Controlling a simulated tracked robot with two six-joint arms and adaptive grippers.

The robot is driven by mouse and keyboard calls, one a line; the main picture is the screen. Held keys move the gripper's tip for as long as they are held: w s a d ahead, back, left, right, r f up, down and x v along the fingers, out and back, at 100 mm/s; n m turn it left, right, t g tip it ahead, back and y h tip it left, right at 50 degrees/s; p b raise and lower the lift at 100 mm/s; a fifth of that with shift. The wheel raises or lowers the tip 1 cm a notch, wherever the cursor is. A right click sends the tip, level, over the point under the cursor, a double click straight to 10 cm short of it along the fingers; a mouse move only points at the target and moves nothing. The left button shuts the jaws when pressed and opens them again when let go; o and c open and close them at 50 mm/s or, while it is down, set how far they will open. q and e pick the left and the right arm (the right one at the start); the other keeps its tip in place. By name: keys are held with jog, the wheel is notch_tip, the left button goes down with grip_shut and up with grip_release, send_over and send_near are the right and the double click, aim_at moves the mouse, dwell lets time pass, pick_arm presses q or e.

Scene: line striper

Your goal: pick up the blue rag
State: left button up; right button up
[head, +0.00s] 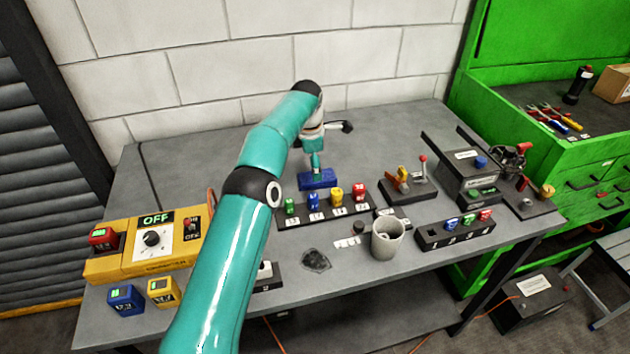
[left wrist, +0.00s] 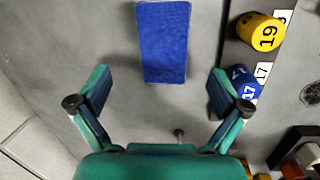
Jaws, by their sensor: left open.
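The blue rag (head: 318,180) lies flat on the grey workbench, behind the row of numbered sockets. In the left wrist view the rag (left wrist: 163,42) is a blue rectangle just ahead of the fingers, its near edge about level with the fingertips. My left gripper (head: 316,165) is over the rag in the head view, pointing down. In the left wrist view the gripper (left wrist: 159,80) is open and empty, with its fingers spread wider than the rag. The exact height above the rag is hard to tell. My right gripper is not in view.
A rack of coloured numbered blocks (head: 337,193) stands right beside the rag, with a yellow one (left wrist: 260,31) and a blue one (left wrist: 243,82) close to the right finger. A grey cup (head: 387,239) stands nearer the front. A white block wall (head: 200,90) rises behind the bench.

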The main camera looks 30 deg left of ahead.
pick_arm(q)
jog(key=shift+w+d+f+p, duration=0.15)
jog(key=shift+w+f, duration=0.1)
jog(key=shift+f, duration=1.1)
jog(key=shift+w+f+p, duration=0.15)
jog(key=shift+w+f, duration=0.05)
jog(key=shift+f, duration=1.15)
jog(key=shift+c, duration=0.3)
jog(key=c, duration=1.1)
